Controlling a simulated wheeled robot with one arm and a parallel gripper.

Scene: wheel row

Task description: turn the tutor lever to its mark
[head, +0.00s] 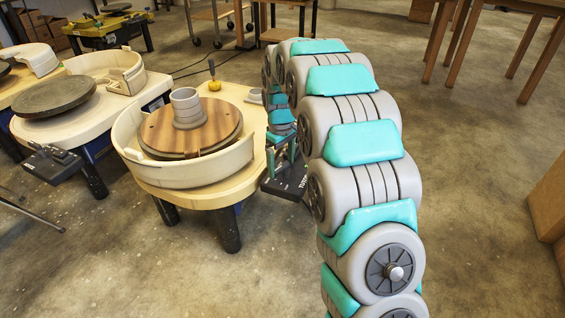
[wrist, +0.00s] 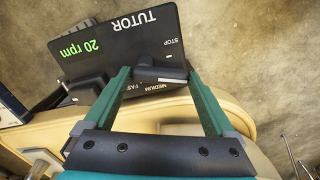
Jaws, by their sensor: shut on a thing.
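The tutor panel (wrist: 112,42) is a black box at the edge of a cream wheel table, reading TUTOR and a green 20 rpm. It also shows in the head view (head: 292,190), partly behind my arm. The dark tutor lever (wrist: 160,74) lies between the STOP and MEDIUM labels in the wrist view. My gripper (wrist: 158,80) has its two teal fingers on either side of the lever and is shut on it. In the head view my gripper (head: 281,155) is small and partly hidden by my arm. I cannot make out a separate target mark.
Beside the panel, the wheel (head: 178,133) carries a grey clay cylinder (head: 187,107) inside a cream splash pan (head: 205,170). A sponge-like yellow item (head: 214,86) is behind it. Another wheel (head: 55,95) stands left. Open floor (head: 470,160) lies to the right.

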